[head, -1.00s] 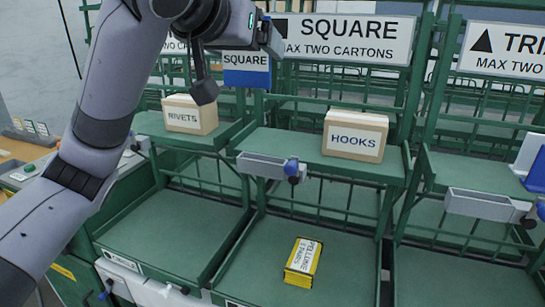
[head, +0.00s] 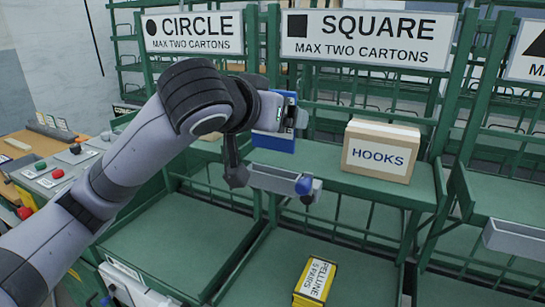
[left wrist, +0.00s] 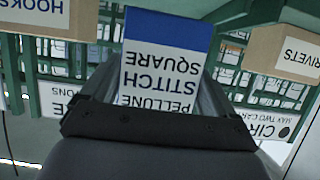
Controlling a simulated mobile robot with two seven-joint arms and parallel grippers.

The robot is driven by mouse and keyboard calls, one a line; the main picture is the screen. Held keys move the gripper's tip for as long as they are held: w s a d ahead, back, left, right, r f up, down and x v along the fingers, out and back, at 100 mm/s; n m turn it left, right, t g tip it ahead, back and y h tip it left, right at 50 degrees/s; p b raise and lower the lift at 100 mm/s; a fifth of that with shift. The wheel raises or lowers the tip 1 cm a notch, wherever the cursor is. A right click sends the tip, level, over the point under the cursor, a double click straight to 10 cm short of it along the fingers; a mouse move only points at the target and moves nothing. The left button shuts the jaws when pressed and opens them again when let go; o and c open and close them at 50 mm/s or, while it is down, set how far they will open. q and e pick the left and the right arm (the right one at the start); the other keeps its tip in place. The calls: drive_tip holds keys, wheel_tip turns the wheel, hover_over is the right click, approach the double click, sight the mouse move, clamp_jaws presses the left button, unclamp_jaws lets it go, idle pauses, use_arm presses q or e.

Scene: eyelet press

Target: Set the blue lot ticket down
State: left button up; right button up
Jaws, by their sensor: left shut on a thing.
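The blue lot ticket (head: 272,143) is held upright by my left gripper (head: 290,115) in front of the square bay, below its sign and above the left end of a grey holder (head: 272,179). A gap to the holder cannot be judged. In the left wrist view the ticket (left wrist: 168,50) has a blue band and a white part reading PELLUNE STITCH SQUARE, upside down there. My right gripper is in neither view.
A HOOKS carton (head: 380,150) stands on the shelf right of the ticket. A yellow PELLUNE box (head: 315,280) lies in the lower tray. A RIVETS carton (left wrist: 298,52) is mostly hidden behind my arm in the head view. A control panel (head: 60,172) stands at left.

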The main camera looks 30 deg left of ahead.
use_arm(q)
wheel_tip(320, 180, down, 7)
drive_tip(key=shift+f+b, duration=0.15)
drive_tip(key=shift+b, duration=0.15)
drive_tip(key=shift+f, duration=0.1)
drive_tip(key=o, duration=0.8)
drive_tip(key=shift+c, duration=0.2)
drive_tip(key=b+v, duration=0.5)
drive_tip(key=v, duration=0.7)
drive_tip(key=shift+b, duration=0.4)
